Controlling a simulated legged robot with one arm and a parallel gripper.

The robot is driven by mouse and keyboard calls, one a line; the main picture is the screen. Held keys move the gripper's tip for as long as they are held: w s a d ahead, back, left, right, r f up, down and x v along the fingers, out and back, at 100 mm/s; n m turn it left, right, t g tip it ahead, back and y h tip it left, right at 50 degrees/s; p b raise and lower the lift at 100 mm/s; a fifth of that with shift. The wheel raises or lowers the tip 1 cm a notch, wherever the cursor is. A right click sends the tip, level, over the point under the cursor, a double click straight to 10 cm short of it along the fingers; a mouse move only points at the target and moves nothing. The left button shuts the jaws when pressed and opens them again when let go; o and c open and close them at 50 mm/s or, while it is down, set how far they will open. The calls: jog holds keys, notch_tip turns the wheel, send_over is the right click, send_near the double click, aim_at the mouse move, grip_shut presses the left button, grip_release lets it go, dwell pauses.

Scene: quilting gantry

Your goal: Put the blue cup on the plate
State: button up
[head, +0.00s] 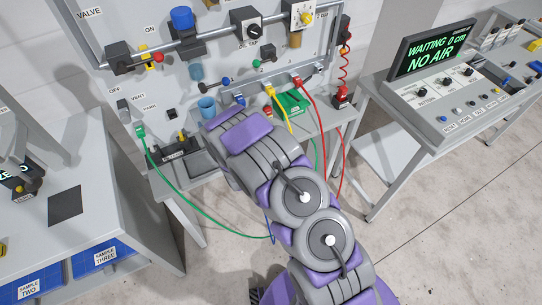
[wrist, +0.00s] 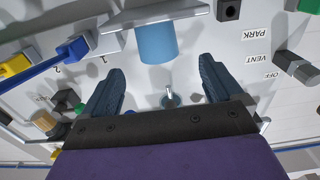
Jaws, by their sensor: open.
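A blue cup (head: 207,106) stands on a small grey ledge at the panel in the head view, just beyond the end of my arm. In the wrist view, which is upside down, the blue cup (wrist: 157,44) stands against the grey ledge (wrist: 155,16). My gripper (wrist: 160,82) is open, with its two dark fingers spread. The cup is ahead of the gap between them, and nothing is held. In the head view my arm hides the fingers. I cannot make out a plate for certain; a flat dark square (head: 66,203) lies on the left bench.
Yellow (head: 287,112), red and green cables hang beside my arm. A rail with knobs (head: 195,45) crosses the panel above. A bench with a lit screen (head: 431,50) stands at the right. Blue bins (head: 97,261) sit under the left bench top.

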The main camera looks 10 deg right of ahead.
jog(key=s+d+r+m+g+h, duration=0.1)
jog(key=s+d+r+g+h, duration=0.1)
jog(key=s+d+r+g, duration=0.4)
jog(key=s+d+r+m+g+h, duration=0.2)
jog(key=s+d+r+h, duration=0.15)
jog(key=d, duration=0.35)
jog(key=s+d+r+g, duration=0.2)
jog(key=s+r+g, duration=0.1)
jog(key=s, duration=1.1)
jog(key=s+d+r+g, duration=0.2)
jog(key=s+r+g, duration=0.2)
jog(key=s, duration=0.9)
jog(key=s+d+r+g, duration=0.2)
jog(key=s+r+g, duration=0.1)
jog(key=s, duration=1.1)
jog(key=shift+s+d+r+g, duration=0.25)
jog(key=shift+s+r+g, duration=0.1)
jog(key=shift+g, duration=0.25)
jog(key=shift+y, duration=0.25)
jog(key=shift+c, duration=0.3)
